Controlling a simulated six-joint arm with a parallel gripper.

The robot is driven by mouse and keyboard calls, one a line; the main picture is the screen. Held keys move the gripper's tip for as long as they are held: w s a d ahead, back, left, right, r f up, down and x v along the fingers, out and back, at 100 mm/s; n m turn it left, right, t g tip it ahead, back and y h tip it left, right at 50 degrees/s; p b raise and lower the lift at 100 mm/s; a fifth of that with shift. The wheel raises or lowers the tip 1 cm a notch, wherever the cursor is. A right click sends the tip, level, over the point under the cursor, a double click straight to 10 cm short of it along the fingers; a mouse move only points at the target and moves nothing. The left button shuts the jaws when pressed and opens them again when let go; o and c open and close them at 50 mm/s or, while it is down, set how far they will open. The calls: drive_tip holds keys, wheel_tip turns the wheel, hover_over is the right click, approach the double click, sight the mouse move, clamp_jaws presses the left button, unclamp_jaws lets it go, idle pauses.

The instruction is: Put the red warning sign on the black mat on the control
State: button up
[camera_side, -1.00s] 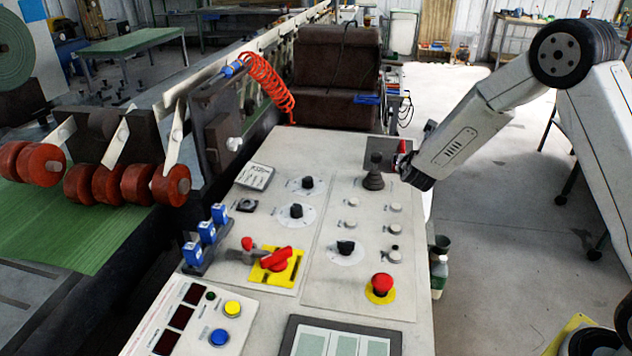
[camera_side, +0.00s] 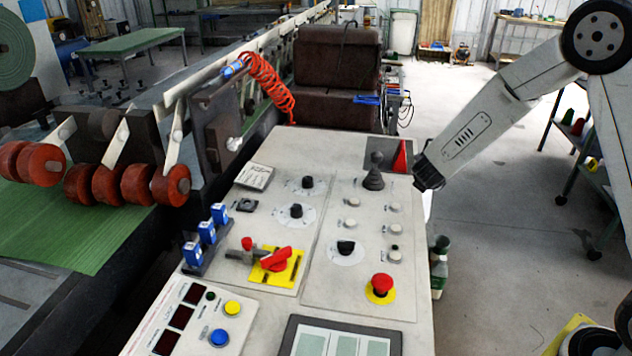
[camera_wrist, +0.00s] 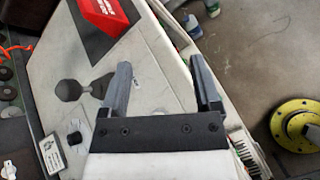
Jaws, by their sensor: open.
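The red warning sign (camera_side: 401,157) stands upright on the black mat (camera_side: 379,147) at the far right corner of the control panel. In the wrist view the red sign (camera_wrist: 104,14) rests on the dark mat (camera_wrist: 88,36) at the top left. My gripper (camera_side: 426,182) is to the right of the sign, beside the panel's right edge, and apart from it. In the wrist view my gripper (camera_wrist: 163,84) has its two fingers spread with nothing between them.
A black joystick (camera_side: 374,172) stands just in front of the mat. A red emergency button (camera_side: 381,284) and a red switch on a yellow plate (camera_side: 276,264) are nearer the front. Bottles (camera_side: 439,262) stand beside the panel's right side. Open floor lies to the right.

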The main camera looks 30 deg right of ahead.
drive_tip(key=s+a+m+g+y, duration=0.3)
drive_tip(key=s+a+m+y, duration=0.5)
drive_tip(key=s+a+m, duration=0.6)
drive_tip(key=s+m, duration=0.4)
drive_tip(key=m, duration=0.1)
drive_tip(key=shift+s+a+f+m+g+y, duration=0.15)
drive_tip(key=shift+s+a+m+g+y, duration=0.15)
drive_tip(key=shift+s+a+m+y, duration=0.1)
